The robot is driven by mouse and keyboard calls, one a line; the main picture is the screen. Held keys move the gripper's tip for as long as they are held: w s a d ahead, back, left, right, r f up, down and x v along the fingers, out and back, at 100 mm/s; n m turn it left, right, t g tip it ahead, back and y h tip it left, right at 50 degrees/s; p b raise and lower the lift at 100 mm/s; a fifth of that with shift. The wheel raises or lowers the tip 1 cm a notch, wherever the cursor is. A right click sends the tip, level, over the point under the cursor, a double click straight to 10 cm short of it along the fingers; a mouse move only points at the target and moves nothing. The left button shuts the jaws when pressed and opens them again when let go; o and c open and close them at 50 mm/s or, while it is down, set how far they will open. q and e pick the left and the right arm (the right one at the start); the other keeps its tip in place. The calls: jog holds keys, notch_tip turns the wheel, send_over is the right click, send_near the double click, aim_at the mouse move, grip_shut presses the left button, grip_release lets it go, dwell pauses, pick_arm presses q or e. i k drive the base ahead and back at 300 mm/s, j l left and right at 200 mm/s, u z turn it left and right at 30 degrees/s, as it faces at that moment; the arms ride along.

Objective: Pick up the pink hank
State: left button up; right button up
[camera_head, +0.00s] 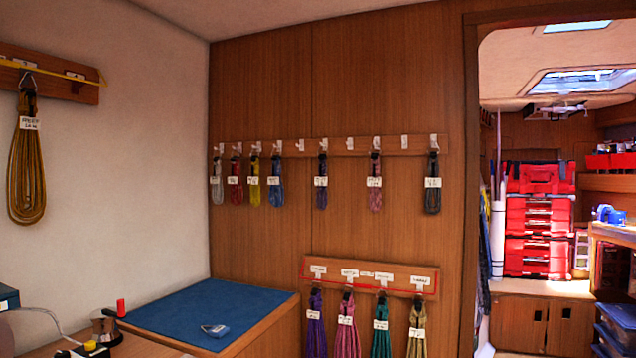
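A pink hank (347,330) hangs from the lower wooden rail (310,265), between a purple hank (316,330) and a teal hank (380,335). It has a white tag near its top, and its lower end is cut off by the frame. A second pinkish hank (375,197), paler and mottled, hangs from the upper rail (400,144). I cannot tell from the picture which of the two the task means. Neither of my grippers shows in the head view.
An olive hank (417,333) hangs right of the teal one. More hanks hang on the upper rail and a large yellow-brown one (27,180) on the left wall. A blue-topped bench (170,305) stands left of the lower rail. A doorway opens at right, showing red cases (538,215).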

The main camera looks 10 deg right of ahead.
aim_at(375, 182)
jog(key=i+l+u, duration=0.1)
jog(key=l+u, duration=0.15)
jog(key=u, duration=0.25)
jog(key=l+u, duration=0.2)
jog(key=u, duration=0.25)
jog(key=l+u, duration=0.25)
jog(key=l, duration=0.15)
jog(key=l+u, duration=0.3)
jog(key=k+l+u, duration=0.1)
jog(key=l, duration=0.3)
jog(key=k+l, duration=0.1)
jog(key=l, duration=0.3)
jog(key=k+l+u, duration=0.15)
jog(key=l, duration=0.7)
jog(key=k+u, duration=0.05)
